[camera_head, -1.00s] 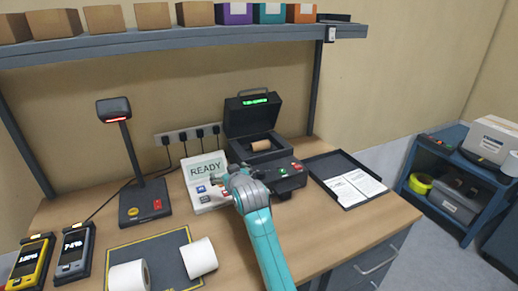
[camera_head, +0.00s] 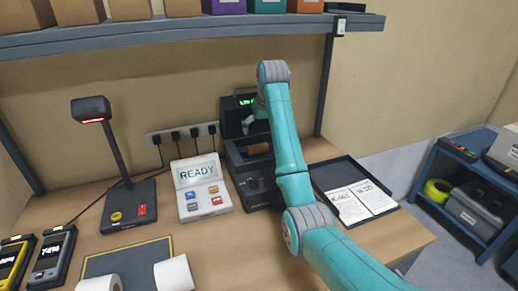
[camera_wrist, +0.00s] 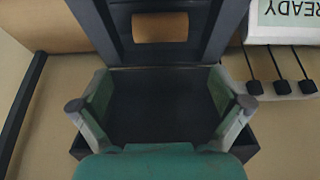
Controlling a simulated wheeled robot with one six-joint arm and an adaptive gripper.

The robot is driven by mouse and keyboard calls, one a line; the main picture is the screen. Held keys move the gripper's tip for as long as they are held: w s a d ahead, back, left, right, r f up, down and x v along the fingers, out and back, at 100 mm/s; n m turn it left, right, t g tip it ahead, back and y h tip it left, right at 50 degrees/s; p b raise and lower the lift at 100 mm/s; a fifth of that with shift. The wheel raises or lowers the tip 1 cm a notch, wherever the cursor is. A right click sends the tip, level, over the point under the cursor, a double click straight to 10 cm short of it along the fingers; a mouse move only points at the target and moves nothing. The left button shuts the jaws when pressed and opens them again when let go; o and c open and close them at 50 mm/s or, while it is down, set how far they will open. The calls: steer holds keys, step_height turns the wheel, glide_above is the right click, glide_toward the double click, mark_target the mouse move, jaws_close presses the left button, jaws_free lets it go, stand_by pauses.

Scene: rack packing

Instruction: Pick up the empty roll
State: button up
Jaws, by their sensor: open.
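The empty roll is a brown cardboard tube (camera_wrist: 160,27) inside the opened black label printer (camera_wrist: 222,40). It shows at the top of the wrist view, beyond my fingertips and apart from them. In the head view the roll (camera_head: 258,149) is partly hidden by my arm in the printer (camera_head: 236,163). My gripper (camera_wrist: 161,104) is open and empty, with its fingers spread to either side of the printer's dark raised lid. In the head view my gripper (camera_head: 248,125) is beside the lid and mostly hidden by my arm.
A READY panel (camera_head: 199,173) stands left of the printer, and a black tray (camera_head: 322,177) with papers lies to its right. A scanner lamp (camera_head: 118,160) and white rolls (camera_head: 174,274) are farther left. A shelf (camera_head: 180,34) with boxes runs above.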

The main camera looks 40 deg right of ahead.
mark_target(261, 148)
steer(key=x, duration=0.9)
steer(key=shift+w+f, duration=0.1)
steer(key=shift+f, duration=0.1)
steer(key=c, duration=0.8)
